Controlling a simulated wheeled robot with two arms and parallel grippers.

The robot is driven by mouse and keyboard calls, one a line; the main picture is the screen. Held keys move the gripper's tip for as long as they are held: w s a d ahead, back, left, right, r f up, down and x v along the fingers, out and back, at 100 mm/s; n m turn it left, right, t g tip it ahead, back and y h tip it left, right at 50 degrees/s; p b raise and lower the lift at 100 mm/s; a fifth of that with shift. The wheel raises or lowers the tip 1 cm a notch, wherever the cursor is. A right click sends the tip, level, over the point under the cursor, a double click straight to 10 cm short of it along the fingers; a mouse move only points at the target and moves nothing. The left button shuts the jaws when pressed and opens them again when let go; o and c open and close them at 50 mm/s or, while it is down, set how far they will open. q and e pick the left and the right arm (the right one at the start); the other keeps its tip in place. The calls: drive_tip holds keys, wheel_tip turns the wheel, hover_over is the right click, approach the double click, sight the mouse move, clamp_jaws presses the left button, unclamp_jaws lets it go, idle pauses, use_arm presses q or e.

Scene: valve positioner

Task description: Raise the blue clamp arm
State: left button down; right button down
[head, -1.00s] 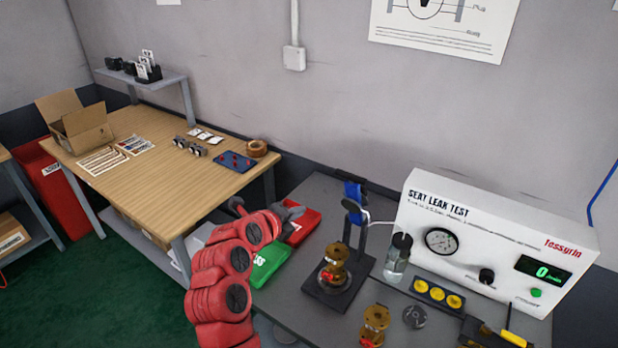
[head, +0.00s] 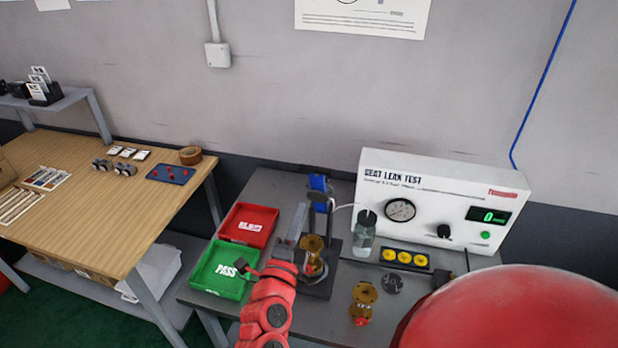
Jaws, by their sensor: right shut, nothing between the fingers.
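The blue clamp arm (head: 318,183) is at the top of a dark upright post on the test fixture (head: 322,287). From this angle I cannot tell its exact tilt. A brass valve (head: 313,250) stands on the fixture base below it. My right gripper (head: 300,213) is shut and empty. Its grey fingers point away from me, just left of the fixture post, and look apart from the blue clamp arm. My red wrist partly covers the near left side of the fixture. My left gripper is not in view.
Red (head: 248,226) and green (head: 224,270) trays lie left of the fixture. A clear bottle (head: 364,237) stands close on its right, before the white leak tester (head: 440,200). Part of my red arm covers the lower right.

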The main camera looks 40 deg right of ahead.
sight(314, 172)
drive_tip(key=p+x, duration=0.3)
drive_tip(key=x, duration=0.6)
drive_tip(key=shift+r, duration=0.1)
drive_tip(key=shift+w+d, duration=0.3)
drive_tip(key=shift+w, duration=0.05)
